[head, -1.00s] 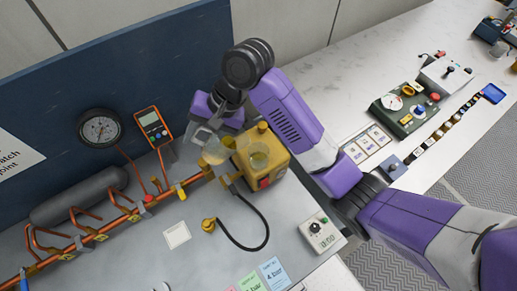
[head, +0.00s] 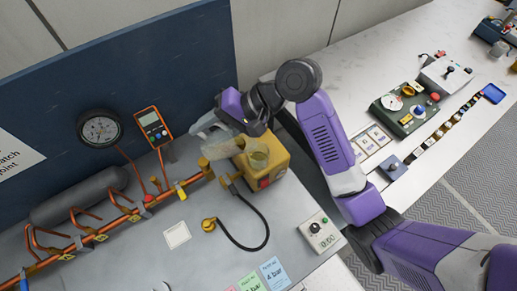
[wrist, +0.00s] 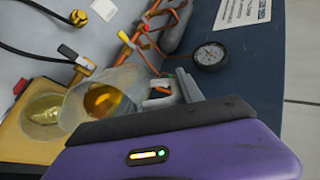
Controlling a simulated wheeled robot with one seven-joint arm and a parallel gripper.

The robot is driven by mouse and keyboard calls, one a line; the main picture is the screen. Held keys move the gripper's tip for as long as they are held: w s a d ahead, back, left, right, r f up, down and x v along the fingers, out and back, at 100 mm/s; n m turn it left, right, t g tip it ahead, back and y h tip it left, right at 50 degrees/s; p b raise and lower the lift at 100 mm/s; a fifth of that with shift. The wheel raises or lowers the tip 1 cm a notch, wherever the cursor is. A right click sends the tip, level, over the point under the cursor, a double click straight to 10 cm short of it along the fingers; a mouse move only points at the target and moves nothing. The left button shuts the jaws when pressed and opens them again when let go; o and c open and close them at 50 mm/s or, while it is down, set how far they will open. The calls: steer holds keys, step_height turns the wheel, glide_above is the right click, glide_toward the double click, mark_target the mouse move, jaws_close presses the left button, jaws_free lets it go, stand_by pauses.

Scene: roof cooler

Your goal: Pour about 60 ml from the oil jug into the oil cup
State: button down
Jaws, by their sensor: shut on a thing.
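The clear oil jug (head: 222,149) is tilted, with its mouth side toward the oil cup (head: 259,160). In the wrist view the jug (wrist: 128,78) holds amber oil at its lower part. The clear cup (wrist: 42,108) stands upright on the yellow machine and shows a yellowish bottom; I cannot tell how much is oil. My gripper (head: 203,124) is shut on the jug's handle (wrist: 165,98), behind and left of the cup. The jug's rim looks close beside the cup's; no stream is clearly visible.
The yellow machine (head: 272,176) stands on the grey bench top (head: 150,262). Copper pipes (head: 110,228), a gauge (head: 99,128) and an orange meter (head: 152,125) are at left by the blue panel. A black hose (head: 262,222) and a small display box (head: 320,232) lie in front.

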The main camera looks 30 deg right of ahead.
mark_target(220, 124)
steer(key=shift+s+d+r+t+y, duration=0.25)
steer(key=shift+r+t+y, duration=0.15)
steer(key=shift+r, duration=0.15)
steer(key=shift+s+d+r+t+y, duration=0.1)
steer(key=shift+d+r+t+y, duration=0.1)
steer(key=shift+r+t+y, duration=0.25)
stand_by(1.0)
steer(key=shift+s+d+r+t+y, duration=0.3)
steer(key=shift+d+r+y, duration=0.1)
steer(key=shift+r+y, duration=0.2)
stand_by(2.3)
steer(key=f+h, duration=0.1)
steer(key=w+a+f+g+h, duration=0.1)
steer(key=f+g+h, duration=0.1)
steer(key=shift+w+a+f, duration=0.2)
steer(key=shift+a, duration=0.2)
steer(key=shift+d+h, duration=0.1)
steer(key=shift+h, duration=0.15)
steer(key=shift+f, duration=0.1)
stand_by(0.4)
steer(key=shift+w+a+f+g+h, duration=0.25)
steer(key=shift+a+f+g+h, duration=0.1)
steer(key=shift+f+g+h, duration=0.35)
